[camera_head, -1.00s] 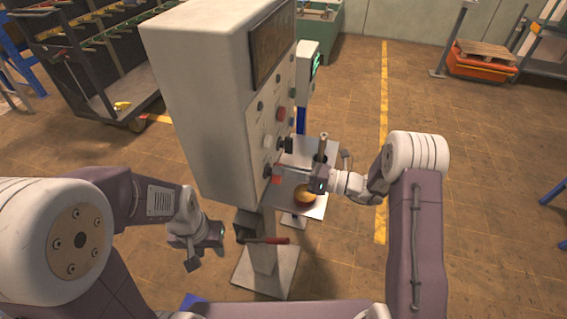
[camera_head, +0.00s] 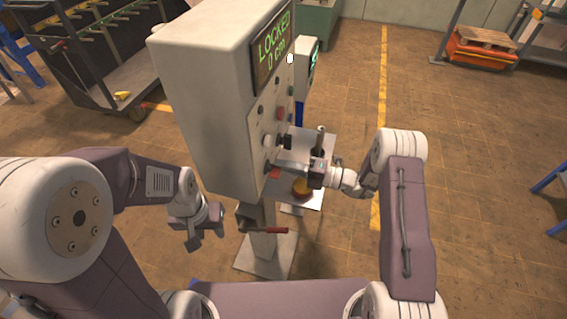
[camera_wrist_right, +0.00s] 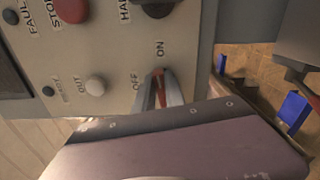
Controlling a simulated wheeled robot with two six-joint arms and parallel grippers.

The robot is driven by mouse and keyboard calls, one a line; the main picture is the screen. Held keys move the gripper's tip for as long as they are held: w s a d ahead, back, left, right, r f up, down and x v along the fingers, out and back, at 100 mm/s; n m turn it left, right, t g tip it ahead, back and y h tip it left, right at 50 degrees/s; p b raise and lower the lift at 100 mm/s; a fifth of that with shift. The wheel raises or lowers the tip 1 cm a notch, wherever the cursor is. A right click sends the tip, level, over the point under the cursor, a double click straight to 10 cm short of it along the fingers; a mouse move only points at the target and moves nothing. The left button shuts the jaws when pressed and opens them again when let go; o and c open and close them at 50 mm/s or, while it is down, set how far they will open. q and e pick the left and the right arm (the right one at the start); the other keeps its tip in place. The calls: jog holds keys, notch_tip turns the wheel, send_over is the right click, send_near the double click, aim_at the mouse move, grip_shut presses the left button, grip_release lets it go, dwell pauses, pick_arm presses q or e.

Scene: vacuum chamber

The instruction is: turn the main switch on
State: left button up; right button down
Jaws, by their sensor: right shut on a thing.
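The main switch (camera_wrist_right: 158,88) shows in the right wrist view as a red handle between the fingers of my right gripper (camera_wrist_right: 165,92). Its tip points toward the ON label (camera_wrist_right: 160,48), with the OFF label (camera_wrist_right: 137,81) to its left. The cabinet's display (camera_head: 272,47) is lit and reads LOCKED in green. My left gripper (camera_head: 212,215) hangs left of the cabinet's post, away from the panel; its jaw opening is unclear.
A red STOP button (camera_wrist_right: 72,10), a white OUT button (camera_wrist_right: 95,87) and a black HAND knob (camera_wrist_right: 155,7) are near the switch. A metal plate (camera_head: 315,150) stands behind my right gripper.

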jog(key=shift+m, duration=1)
jog(key=shift+f+p, duration=0.1)
jog(key=shift+p, duration=0.2)
jog(key=c, duration=1.4)
grip_release()
jog(key=shift+d, duration=0.1)
jog(key=b+v, duration=0.3)
jog(key=v, duration=0.6)
